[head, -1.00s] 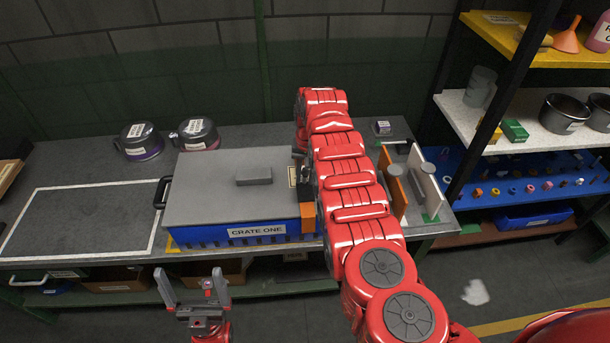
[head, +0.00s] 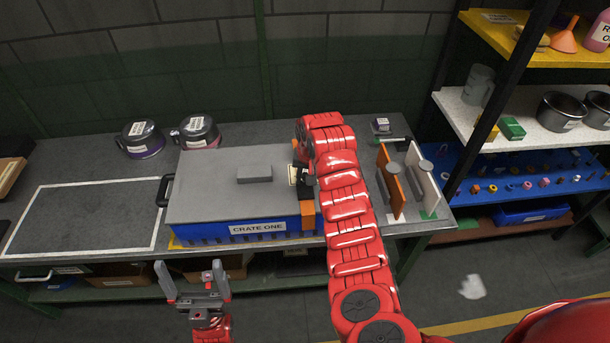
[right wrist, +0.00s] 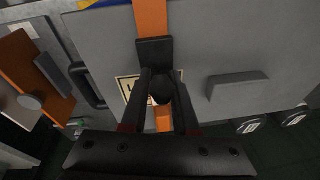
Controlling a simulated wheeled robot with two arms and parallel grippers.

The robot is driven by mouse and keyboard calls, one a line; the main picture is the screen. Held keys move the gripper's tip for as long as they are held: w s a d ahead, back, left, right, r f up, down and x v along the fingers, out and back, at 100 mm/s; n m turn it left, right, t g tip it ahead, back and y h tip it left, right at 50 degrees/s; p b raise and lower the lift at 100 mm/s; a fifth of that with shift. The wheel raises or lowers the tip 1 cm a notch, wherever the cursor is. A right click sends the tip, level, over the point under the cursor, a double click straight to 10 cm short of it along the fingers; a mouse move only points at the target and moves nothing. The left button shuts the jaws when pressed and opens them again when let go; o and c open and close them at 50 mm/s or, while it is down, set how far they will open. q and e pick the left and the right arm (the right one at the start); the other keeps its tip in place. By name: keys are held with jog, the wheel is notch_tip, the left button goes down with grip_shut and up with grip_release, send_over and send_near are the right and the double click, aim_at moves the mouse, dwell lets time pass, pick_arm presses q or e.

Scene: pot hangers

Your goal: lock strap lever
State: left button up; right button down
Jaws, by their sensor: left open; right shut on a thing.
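The blue crate labelled CRATE ONE (head: 257,229) stands on the workbench under a grey lid (head: 215,187). An orange strap (head: 308,217) crosses its right end; the strap also shows in the right wrist view (right wrist: 151,18). A dark buckle with a lever (right wrist: 154,52) sits on the strap. My right gripper (right wrist: 161,92) is shut on the dark, round-ended lever, above the lid label (right wrist: 128,88). In the head view my right arm partly hides this spot. My left gripper (head: 190,270) is open and empty, in front of the bench and below the crate's front.
Orange (head: 390,182) and white (head: 423,187) upright panels stand right of my right arm. Two lidded pots (head: 140,140) (head: 196,132) sit behind the crate on the left. A white-outlined area (head: 85,215) on the left bench is empty. Shelves (head: 520,170) stand at right.

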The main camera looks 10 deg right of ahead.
jog(key=shift+s+f, duration=0.1)
jog(key=shift+f, duration=0.1)
jog(key=t+b, duration=0.1)
jog(key=f+t+b, duration=0.1)
jog(key=b, duration=0.1)
jog(key=shift+s, duration=0.35)
jog(key=shift+s+f+t+b, duration=0.15)
jog(key=shift+s+t+b, duration=0.1)
jog(key=shift+t+b, duration=0.6)
jog(key=shift+s+f+t+b, duration=0.2)
jog(key=shift+t+b, duration=0.45)
jog(key=shift+b, duration=0.3)
jog(key=shift+r, duration=0.1)
jog(key=c, duration=0.8)
grip_release()
jog(key=shift+r, duration=0.15)
